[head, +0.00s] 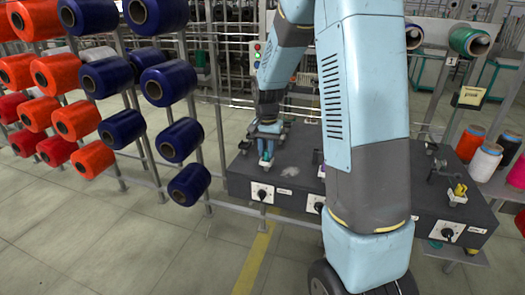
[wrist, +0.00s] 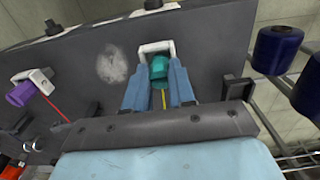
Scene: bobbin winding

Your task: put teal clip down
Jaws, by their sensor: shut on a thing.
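The teal clip (wrist: 159,70) is between the two blue fingers of my gripper (wrist: 158,82) in the wrist view. My gripper is shut on it. A white bracket (wrist: 156,47) frames the clip's far side; I cannot tell whether they touch. A yellow strand shows between the fingers below the clip. In the head view my gripper (head: 266,160) points down over the left part of the dark bench (head: 300,185), with a small teal spot at its tip. The clip's underside is hidden.
A purple clip (wrist: 20,93) with a white bracket and red strand is to the left. A yellow clip (head: 460,189) is on the bench's right. A rack of blue bobbins (head: 168,82) stands left of the bench.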

